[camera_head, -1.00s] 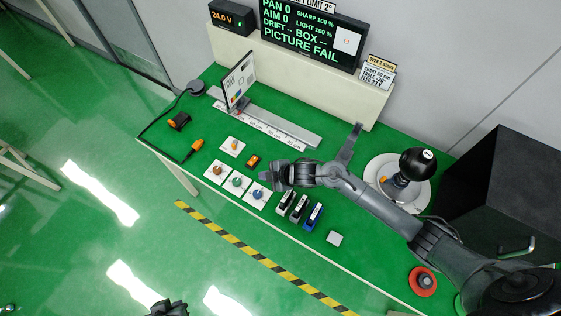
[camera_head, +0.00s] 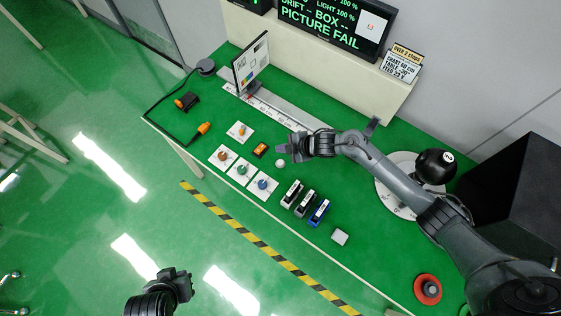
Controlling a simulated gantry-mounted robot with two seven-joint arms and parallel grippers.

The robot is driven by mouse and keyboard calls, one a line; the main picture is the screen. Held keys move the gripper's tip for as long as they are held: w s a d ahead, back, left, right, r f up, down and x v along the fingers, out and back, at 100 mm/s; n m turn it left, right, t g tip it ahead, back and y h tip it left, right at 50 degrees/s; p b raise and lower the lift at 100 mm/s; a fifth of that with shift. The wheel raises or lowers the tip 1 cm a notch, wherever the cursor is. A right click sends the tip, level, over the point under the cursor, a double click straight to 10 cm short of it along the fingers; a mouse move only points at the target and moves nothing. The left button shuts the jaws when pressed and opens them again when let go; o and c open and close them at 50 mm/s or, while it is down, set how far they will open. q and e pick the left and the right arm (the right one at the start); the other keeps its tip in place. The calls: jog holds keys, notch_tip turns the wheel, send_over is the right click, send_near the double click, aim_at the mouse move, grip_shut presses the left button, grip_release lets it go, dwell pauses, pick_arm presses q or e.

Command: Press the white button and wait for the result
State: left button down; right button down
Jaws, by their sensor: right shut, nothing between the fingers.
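The white button (camera_head: 280,163) is a small round white cap on the green table, just right of the dial plates. My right gripper (camera_head: 289,150) is shut and empty. In the picture it lies just above and right of the button, with a gap between them; its height over the table is hard to judge. The display (camera_head: 335,27) at the back reads "PICTURE FAIL" in green letters; its top is cut off. My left gripper (camera_head: 181,281) is at the bottom, in front of the table; whether its jaws are open is unclear.
White plates with coloured knobs (camera_head: 242,170) lie left of the button, and an orange switch (camera_head: 260,150) is close to it. Several small upright blocks (camera_head: 306,203) stand to its right. A chart board (camera_head: 251,64) stands on a rail.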

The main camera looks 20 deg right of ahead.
jog(key=b, duration=0.7)
send_over(283, 163)
notch_tip(283, 163, down, 7)
jog(key=shift+a+r, duration=0.1)
jog(key=shift+f+b, duration=0.35)
jog(key=shift+f, duration=0.6)
dwell(0.4)
jog(key=shift+f, duration=0.2)
dwell(0.4)
jog(key=shift+f, duration=0.25)
jog(key=shift+f+b, duration=0.1)
jog(key=shift+b, duration=0.2)
dwell(0.3)
